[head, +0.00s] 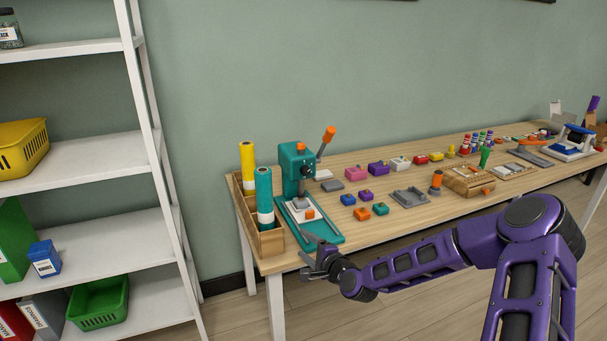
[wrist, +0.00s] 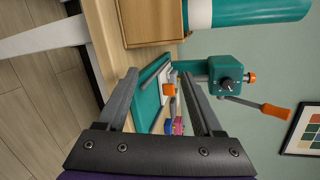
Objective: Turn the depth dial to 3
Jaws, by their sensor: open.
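A teal press (head: 297,160) stands upright on its teal base (head: 322,238) at the left end of the table. A dark round dial (wrist: 227,84) shows on the face of its head in the wrist view, and it is small in the head view (head: 303,174). I cannot read its setting or marks. An orange-tipped lever (wrist: 272,111) sticks out from the press head. My gripper (head: 308,262) is open and empty near the table's front edge, in front of the press base. In the wrist view, my gripper (wrist: 160,75) has its fingers apart, not touching the dial.
A wooden box (head: 266,240) with yellow and teal rolls stands just left of the press. Coloured blocks, grey trays and a wooden tray (head: 468,182) lie to the right. A white shelf (head: 100,146) stands at far left.

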